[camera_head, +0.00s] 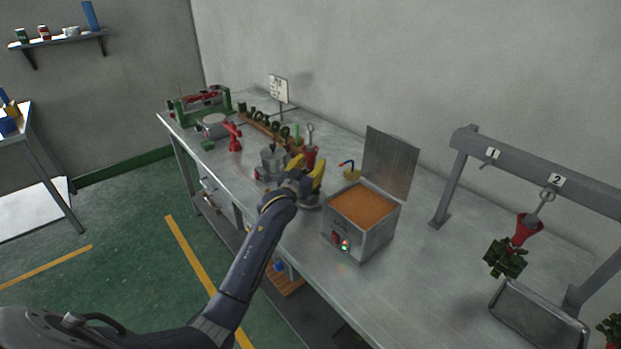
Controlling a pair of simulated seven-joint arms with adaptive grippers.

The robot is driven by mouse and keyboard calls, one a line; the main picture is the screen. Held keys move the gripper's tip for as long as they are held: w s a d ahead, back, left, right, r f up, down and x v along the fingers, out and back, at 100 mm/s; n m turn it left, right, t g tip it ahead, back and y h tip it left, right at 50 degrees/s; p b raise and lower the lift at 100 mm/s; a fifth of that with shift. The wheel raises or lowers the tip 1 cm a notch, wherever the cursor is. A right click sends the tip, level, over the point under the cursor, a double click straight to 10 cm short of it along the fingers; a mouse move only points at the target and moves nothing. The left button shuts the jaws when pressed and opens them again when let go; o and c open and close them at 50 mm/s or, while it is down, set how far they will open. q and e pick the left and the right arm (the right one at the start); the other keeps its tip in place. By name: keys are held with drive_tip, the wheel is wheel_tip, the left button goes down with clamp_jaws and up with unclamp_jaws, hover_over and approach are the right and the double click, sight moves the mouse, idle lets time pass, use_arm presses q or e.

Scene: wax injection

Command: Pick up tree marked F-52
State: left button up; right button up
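My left gripper (308,170) is over the bench, with its yellow fingers apart. A red cone with a metal ring handle (310,152) stands just behind the fingers. Its lower part is hidden by the gripper, and I cannot tell whether they touch. A wax tree with a red cone (525,230) and dark green pieces (505,259) hangs from the hook marked 2 on the grey rack (520,158). Another green tree (610,328) shows partly at the lower right edge. No F-52 mark can be read on any of them. My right gripper is out of view.
A metal box of orange-brown material (362,240) with a raised lid (390,162) stands right of my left gripper. A metal pot (272,163) is to its left. Green rings (262,122) line a wooden stand behind. A metal tray (537,316) lies below the rack. Hook 1 is empty.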

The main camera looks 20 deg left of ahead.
use_arm(q)
clamp_jaws()
drive_tip(key=shift+r, duration=0.15)
idle(0.4)
